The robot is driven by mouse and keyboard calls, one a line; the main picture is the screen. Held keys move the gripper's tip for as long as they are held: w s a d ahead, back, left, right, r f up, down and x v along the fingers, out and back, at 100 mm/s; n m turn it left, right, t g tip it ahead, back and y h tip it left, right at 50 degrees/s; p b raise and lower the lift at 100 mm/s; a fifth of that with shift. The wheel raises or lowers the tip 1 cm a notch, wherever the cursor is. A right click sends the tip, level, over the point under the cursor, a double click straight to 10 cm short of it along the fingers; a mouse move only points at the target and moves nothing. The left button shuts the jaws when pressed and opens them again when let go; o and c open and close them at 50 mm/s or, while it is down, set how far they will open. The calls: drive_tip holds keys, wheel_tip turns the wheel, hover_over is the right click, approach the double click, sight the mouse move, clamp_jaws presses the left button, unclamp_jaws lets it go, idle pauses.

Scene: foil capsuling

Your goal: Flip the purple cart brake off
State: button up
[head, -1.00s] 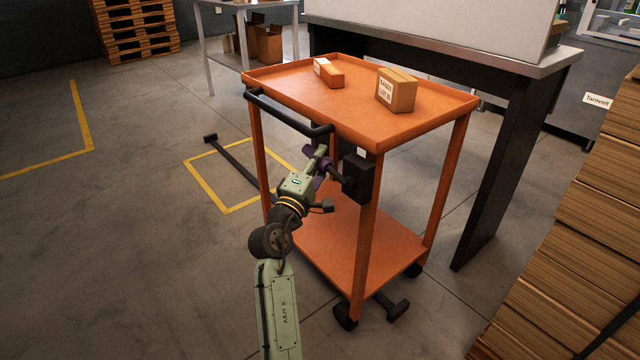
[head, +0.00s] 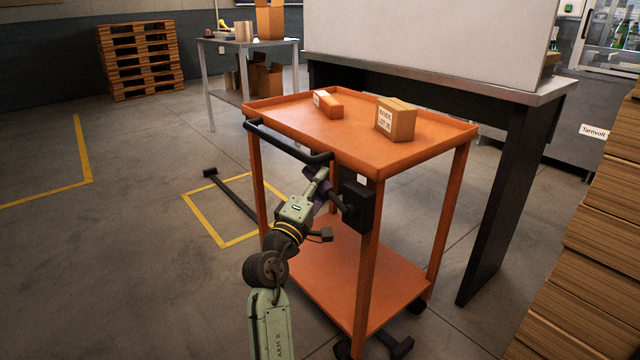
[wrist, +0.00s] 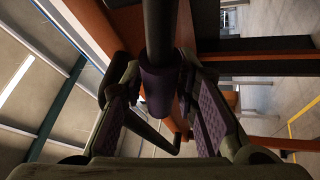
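The orange cart (head: 440,150) stands in the middle of the head view. A black brake box (head: 359,207) sits on its near leg. A lever with a purple grip (wrist: 160,88) runs from it toward my gripper. My gripper (head: 323,188) is at this lever, below the black push handle (head: 285,141). In the wrist view, the purple grip lies between my two fingers, with gaps visible on both sides, so the gripper looks open around it. In the head view, the gripper hides part of the grip.
Two small boxes, one orange (head: 328,104) and one brown (head: 396,119), lie on the cart's top. A dark-legged bench (head: 497,200) stands close behind the cart. Stacked wooden slats (head: 580,265) are at the right.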

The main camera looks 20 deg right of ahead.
drive_tip(key=o, duration=0.3)
drive_tip(key=shift+n+p, duration=0.3)
drive_tip(key=shift+p, duration=0.4)
